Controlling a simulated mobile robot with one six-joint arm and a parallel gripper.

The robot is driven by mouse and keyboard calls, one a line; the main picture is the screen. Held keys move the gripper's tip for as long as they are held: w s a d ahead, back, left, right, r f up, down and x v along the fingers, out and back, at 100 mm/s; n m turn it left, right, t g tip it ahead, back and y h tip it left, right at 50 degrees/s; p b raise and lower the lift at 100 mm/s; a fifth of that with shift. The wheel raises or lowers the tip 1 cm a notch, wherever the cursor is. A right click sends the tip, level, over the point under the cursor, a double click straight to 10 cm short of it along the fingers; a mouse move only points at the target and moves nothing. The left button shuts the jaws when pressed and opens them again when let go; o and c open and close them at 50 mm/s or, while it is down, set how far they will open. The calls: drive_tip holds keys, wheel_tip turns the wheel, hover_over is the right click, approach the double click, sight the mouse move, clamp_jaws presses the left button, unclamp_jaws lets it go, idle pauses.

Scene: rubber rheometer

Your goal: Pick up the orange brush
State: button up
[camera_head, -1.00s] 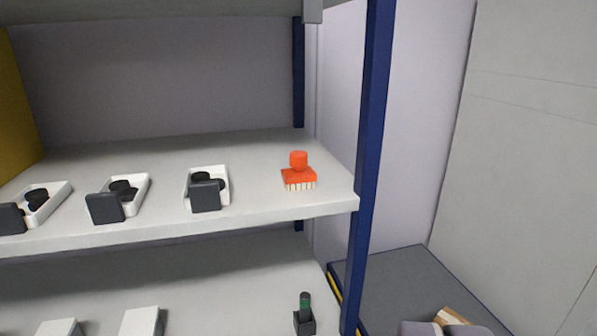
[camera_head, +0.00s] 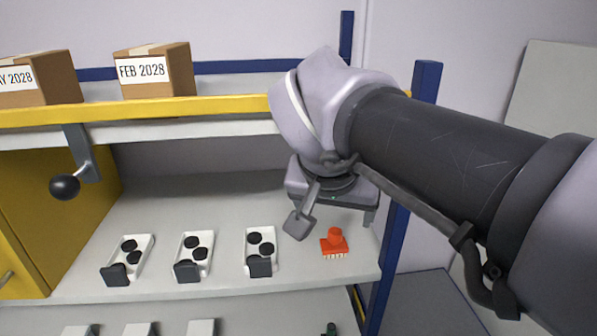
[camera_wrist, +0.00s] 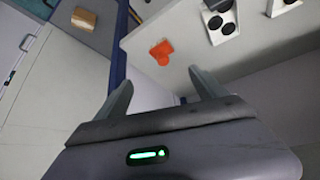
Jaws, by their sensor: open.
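The orange brush (camera_head: 334,241) stands upright on the shelf (camera_head: 205,293) near its right end, with its round knob up and pale bristles down. In the wrist view the brush (camera_wrist: 162,51) lies ahead of the fingers, apart from them. My gripper (camera_wrist: 160,85) is open and empty, its two grey fingers spread.
White trays with black discs (camera_head: 261,248) stand in a row left of the brush. A blue post (camera_head: 394,240) rises close to its right. A yellow-edged shelf (camera_head: 180,110) with boxes (camera_head: 155,72) is above. A black ball-ended handle (camera_head: 65,186) hangs at the left.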

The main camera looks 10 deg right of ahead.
sight(334, 233)
drive_tip(key=x, duration=0.5)
drive_tip(key=b+x, duration=0.1)
drive_tip(key=x, duration=0.5)
drive_tip(key=a+x, duration=0.1)
drive_tip(key=x, duration=0.5)
drive_tip(key=shift+w+b, duration=0.1)
drive_tip(key=shift+b, duration=0.3)
drive_tip(key=shift+c, duration=0.4)
drive_tip(key=c, duration=1.3)
drive_tip(key=shift+r, duration=0.6)
drive_tip(key=s+a, duration=0.2)
drive_tip(key=s, duration=0.3)
drive_tip(key=s+a+b, duration=0.1)
drive_tip(key=s+a, duration=0.1)
drive_tip(key=s, duration=0.4)
drive_tip(key=s+a+b, duration=0.1)
drive_tip(key=s+a, duration=0.1)
drive_tip(key=s, duration=0.4)
drive_tip(key=shift+a+r, duration=0.2)
drive_tip(key=shift+a, duration=0.2)
clamp_jaws()
